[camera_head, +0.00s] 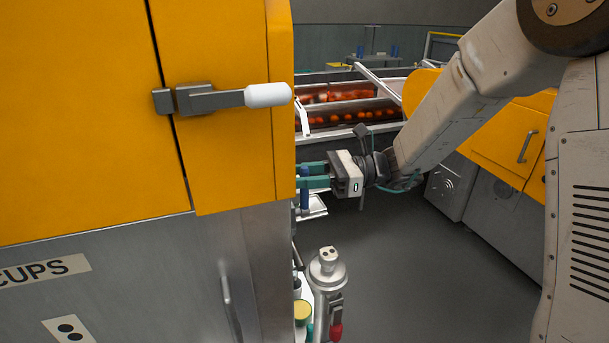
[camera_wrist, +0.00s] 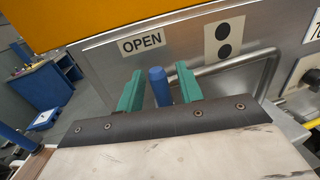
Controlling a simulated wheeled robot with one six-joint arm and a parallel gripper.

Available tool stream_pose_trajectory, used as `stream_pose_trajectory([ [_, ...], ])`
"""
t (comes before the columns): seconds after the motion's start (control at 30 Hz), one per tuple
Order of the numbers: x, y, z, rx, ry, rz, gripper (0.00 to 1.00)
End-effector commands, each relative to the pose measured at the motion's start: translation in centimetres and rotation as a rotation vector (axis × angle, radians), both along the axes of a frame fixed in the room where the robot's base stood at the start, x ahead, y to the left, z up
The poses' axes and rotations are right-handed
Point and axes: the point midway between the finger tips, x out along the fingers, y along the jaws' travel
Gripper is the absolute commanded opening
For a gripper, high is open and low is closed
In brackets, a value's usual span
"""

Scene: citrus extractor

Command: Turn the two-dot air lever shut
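A lever with a blue grip (camera_wrist: 159,88) stands between my fingers in the wrist view. A white label with two black dots (camera_wrist: 223,40) is on the grey panel behind it, to the right of a sign reading OPEN (camera_wrist: 142,42). My gripper (camera_wrist: 160,90) has green fingers, one on each side of the blue grip, with narrow gaps showing. In the head view my gripper (camera_head: 304,177) reaches left past the edge of the yellow cabinet. A blue piece (camera_head: 304,196) shows by the fingertips. The lever's base and pivot are hidden.
The yellow and grey cabinet (camera_head: 90,110) fills the left, with a white-tipped latch (camera_head: 267,95) sticking out. A bent metal rail (camera_wrist: 230,72) lies close behind my right finger. A metal post (camera_head: 327,275) stands below my gripper. Grey floor (camera_head: 420,280) is free to the right.

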Motion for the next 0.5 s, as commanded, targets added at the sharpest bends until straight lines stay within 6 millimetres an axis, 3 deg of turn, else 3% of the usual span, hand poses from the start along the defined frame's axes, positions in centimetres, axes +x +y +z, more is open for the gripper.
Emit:
stream_pose_trajectory([
  [0.13,0.0,-0.02,0.01,0.0,0.0,0.0,0.34],
  [0.27,0.0,-0.03,0.01,0.0,-0.001,0.0,0.0],
  [0.5,0.06,0.01,0.01,-0.002,0.006,0.001,0.0],
])
